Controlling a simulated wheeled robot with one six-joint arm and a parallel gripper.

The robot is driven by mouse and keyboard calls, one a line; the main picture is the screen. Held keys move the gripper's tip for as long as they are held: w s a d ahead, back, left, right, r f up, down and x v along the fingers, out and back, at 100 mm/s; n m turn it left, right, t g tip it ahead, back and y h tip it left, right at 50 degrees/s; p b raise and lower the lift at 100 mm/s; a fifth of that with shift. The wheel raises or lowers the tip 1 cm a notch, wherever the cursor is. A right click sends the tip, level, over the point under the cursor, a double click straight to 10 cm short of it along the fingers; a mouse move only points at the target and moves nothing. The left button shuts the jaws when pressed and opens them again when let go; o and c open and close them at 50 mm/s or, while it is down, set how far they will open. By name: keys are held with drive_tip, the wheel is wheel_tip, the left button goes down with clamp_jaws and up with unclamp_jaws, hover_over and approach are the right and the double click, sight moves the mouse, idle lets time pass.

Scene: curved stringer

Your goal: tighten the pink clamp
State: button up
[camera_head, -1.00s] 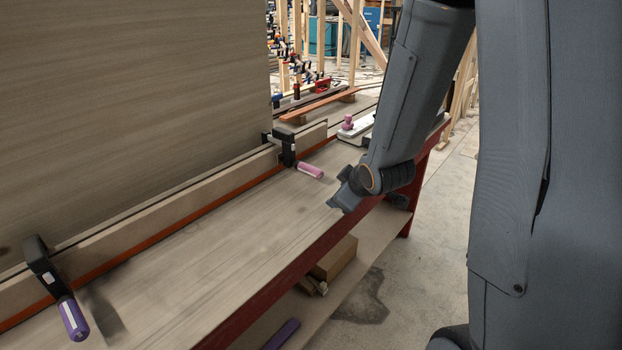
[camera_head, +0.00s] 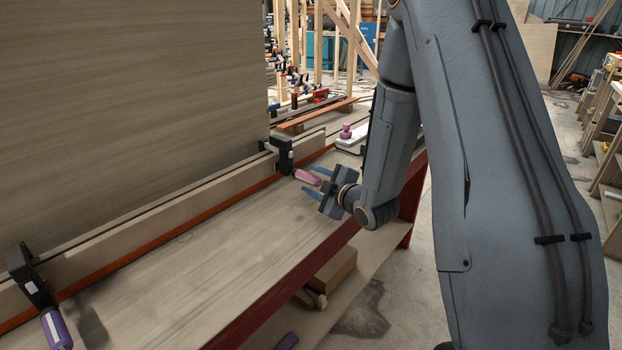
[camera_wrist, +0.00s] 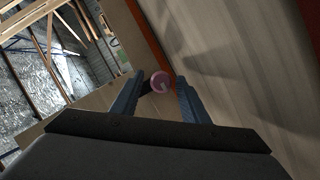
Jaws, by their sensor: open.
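The pink clamp has a black body (camera_head: 283,154) gripping the wooden strip, with its pink handle (camera_head: 307,177) pointing toward my gripper. In the wrist view the round end of the pink handle (camera_wrist: 160,82) shows between the fingers, near their tips. My gripper (camera_head: 312,181) is open, with its two blue fingers on either side of the handle's end in the head view. I cannot tell whether either finger touches the handle.
A clamp with a purple handle (camera_head: 56,329) sits at the near left on the same wooden strip (camera_head: 150,220). A tall wood panel (camera_head: 130,90) stands behind the strip. The workbench top (camera_head: 200,255) between the clamps is clear. A pink-knobbed tool (camera_head: 346,131) lies farther back.

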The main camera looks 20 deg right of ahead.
drive_tip(key=shift+x, duration=1)
drive_tip(key=shift+c, duration=0.3)
clamp_jaws()
